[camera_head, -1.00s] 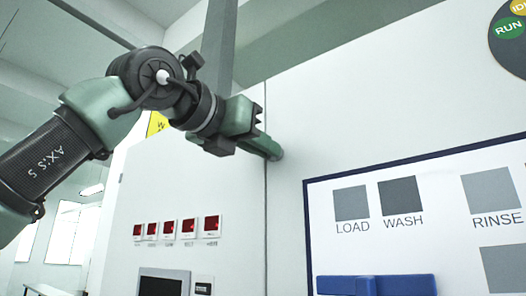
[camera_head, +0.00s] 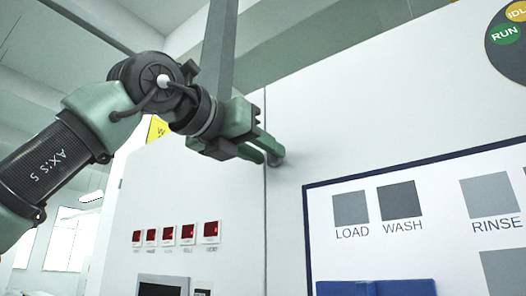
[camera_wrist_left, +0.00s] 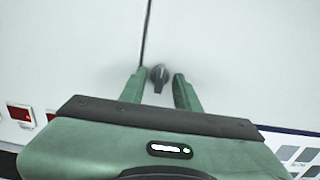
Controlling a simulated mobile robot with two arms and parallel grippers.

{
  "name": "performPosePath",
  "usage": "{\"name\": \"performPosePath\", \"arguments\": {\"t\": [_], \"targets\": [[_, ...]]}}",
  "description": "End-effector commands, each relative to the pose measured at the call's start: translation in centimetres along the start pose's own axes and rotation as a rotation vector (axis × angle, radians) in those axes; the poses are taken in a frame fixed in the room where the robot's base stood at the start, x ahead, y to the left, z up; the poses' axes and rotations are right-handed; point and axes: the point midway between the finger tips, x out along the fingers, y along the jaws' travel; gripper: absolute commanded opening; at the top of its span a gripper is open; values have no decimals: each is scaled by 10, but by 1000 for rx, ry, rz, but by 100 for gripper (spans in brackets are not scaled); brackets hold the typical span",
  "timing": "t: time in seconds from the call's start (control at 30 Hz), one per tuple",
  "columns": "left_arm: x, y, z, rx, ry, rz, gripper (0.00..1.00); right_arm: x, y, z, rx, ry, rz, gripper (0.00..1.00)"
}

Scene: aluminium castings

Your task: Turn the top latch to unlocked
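The top latch (camera_head: 277,159) is a small dark grey knob on the white cabinet front, just right of the vertical door seam. In the left wrist view the latch (camera_wrist_left: 159,75) has a narrow handle that points down. My left gripper (camera_head: 264,152) is at the latch with its green fingers apart. In the wrist view the left gripper (camera_wrist_left: 160,84) has one finger on each side of the knob, with a visible gap on both sides. The fingers do not grip it. My right gripper is not in view.
A blue-framed panel (camera_head: 308,230) with grey squares marked LOAD, WASH and RINSE is to the lower right, with a blue block (camera_head: 376,288) at its bottom. Small red displays (camera_head: 187,232) are on the left. A grey vertical post (camera_head: 217,50) rises behind the arm.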

Motion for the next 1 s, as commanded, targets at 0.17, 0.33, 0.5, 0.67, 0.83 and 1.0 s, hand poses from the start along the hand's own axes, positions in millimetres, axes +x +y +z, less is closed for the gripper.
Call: {"name": "performPosePath", "arguments": {"t": [0.17, 0.33, 0.5, 0.67, 0.83, 1.0], "targets": [[0, 0, -2, 1, 3, -1, 32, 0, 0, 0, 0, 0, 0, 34], [-15, 0, -3, 1, 0, -1, 32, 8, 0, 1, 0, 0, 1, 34], [-45, 0, -3, 2, -1, 1, 32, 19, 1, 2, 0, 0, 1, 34], [-67, 0, -2, 1, 0, -1, 32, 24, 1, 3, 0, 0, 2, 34], [-77, 0, -1, 1, 2, 1, 32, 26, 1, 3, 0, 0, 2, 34], [-78, 0, -1, 0, 2, 0, 32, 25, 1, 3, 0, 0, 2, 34]]}}
